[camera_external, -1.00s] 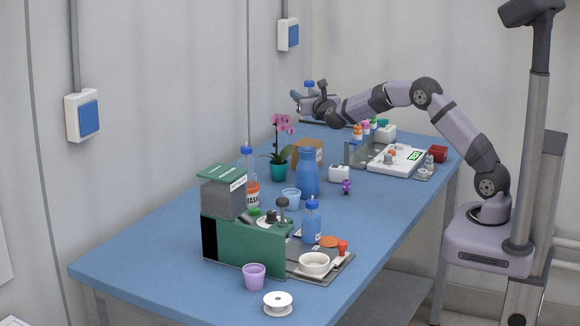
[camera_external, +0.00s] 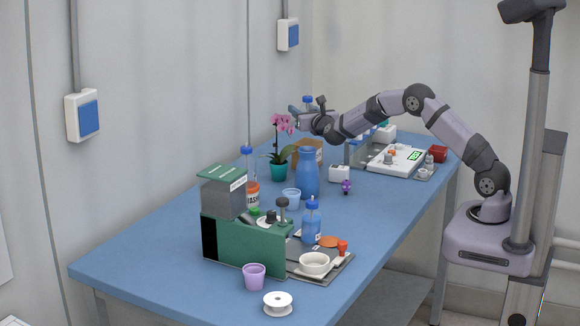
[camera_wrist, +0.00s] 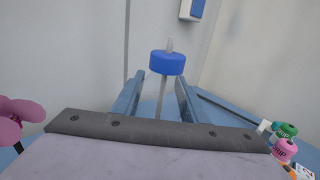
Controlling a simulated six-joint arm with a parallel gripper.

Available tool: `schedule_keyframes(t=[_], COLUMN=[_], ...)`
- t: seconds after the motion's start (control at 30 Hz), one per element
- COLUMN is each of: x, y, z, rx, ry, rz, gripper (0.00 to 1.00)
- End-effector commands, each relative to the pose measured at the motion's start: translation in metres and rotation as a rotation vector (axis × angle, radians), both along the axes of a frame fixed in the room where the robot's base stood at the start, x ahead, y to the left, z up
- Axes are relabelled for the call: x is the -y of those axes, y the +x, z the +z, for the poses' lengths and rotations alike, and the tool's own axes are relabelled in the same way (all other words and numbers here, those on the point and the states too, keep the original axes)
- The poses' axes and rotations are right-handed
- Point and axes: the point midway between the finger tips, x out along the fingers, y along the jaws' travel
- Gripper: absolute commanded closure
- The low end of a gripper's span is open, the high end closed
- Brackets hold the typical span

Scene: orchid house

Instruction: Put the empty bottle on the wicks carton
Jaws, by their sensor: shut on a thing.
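My gripper (camera_external: 303,112) is shut on a bottle with a blue cap (camera_external: 307,99) and holds it upright in the air above the far part of the table. In the wrist view the blue cap (camera_wrist: 167,63) and a thin tube show between the fingers of my gripper (camera_wrist: 160,92); the bottle's body is mostly hidden. A brown carton (camera_external: 311,142), likely the wicks carton, stands on the table below and near my gripper. The tall blue bottle partly hides it, and its label cannot be read.
A pink orchid in a teal pot (camera_external: 279,171) stands left of the carton, and a tall blue bottle (camera_external: 308,177) in front. Right are a grey rack (camera_external: 357,153) and a white instrument (camera_external: 396,159). A green machine (camera_external: 245,240) stands nearer. The table's left side is clear.

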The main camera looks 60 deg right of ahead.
Motion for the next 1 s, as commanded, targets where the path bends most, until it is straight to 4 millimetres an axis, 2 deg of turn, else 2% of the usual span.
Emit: schedule_keyframes(t=[0.4, 0.83, 0.87, 0.9, 0.93, 1.0], x=[0.0, 0.0, 0.0, 0.0, 0.0, 0.0], y=[0.0, 0.0, 0.0, 0.0, 0.0, 0.0], z=[-0.036, -0.041, -0.04, -0.039, -0.039, -0.039], rx=[-0.001, 0.001, 0.0, 0.0, 0.0, 0.0], ry=[-0.001, -0.001, 0.0, 0.0, 0.0, 0.0], rz=[0.0, 0.001, 0.001, 0.0, 0.001, 0.0], gripper=[0.82, 0.82, 0.56, 0.46, 0.42, 0.42])
